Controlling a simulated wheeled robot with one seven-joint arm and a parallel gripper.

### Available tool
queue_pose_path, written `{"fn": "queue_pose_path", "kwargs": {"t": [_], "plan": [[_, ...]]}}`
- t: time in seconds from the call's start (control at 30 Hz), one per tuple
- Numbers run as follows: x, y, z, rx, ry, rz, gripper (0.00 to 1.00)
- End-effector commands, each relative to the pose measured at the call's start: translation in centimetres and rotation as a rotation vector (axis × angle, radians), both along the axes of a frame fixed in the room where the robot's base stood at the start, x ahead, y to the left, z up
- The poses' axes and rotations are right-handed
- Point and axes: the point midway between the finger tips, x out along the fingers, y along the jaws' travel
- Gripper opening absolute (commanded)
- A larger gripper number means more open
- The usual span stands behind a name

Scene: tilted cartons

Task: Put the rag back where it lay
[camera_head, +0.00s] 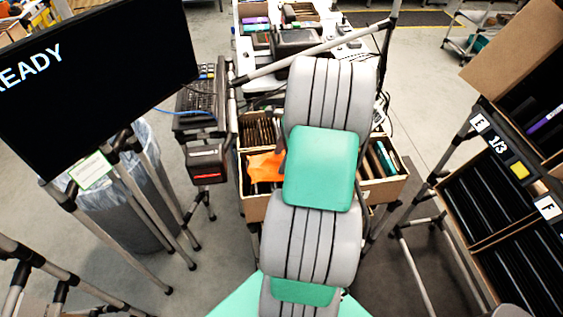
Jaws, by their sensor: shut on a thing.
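The orange rag (264,166) shows at the left part of an open carton (255,208), just left of my green arm link. It looks crumpled, and its right end runs behind my arm. My gripper (283,160) is almost wholly hidden behind that link; only a dark edge shows beside the rag. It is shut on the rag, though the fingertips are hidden. I cannot tell whether the rag touches the carton's contents.
Brown folders fill the carton behind the rag. A second carton (398,187) holds files at right. A monitor (95,75) and a printer-like device (206,163) stand left. A rack with tilted cartons (490,205) stands right. A bin (125,205) is at left.

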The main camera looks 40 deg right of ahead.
Motion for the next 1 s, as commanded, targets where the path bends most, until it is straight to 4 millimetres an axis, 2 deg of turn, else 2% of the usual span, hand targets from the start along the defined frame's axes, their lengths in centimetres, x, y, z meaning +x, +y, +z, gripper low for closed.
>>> {"fn": "queue_pose_path", "kwargs": {"t": [0.2, 0.37, 0.4, 0.67, 0.9, 1.0], "plan": [[0.0, -0.1, -3.1, 0.002, 0.003, 0.0, 0.3], [0.0, -0.2, -3.4, 0.0, 0.002, -0.002, 0.3], [0.0, -0.2, -3.4, 0.0, 0.002, -0.002, 0.64], [0.0, -0.2, -3.4, 0.0, 0.002, -0.001, 0.85], [0.0, -0.2, -3.2, -0.001, 0.001, -0.001, 0.85], [-0.1, -0.5, -2.4, -0.001, -0.002, -0.001, 0.85]]}}
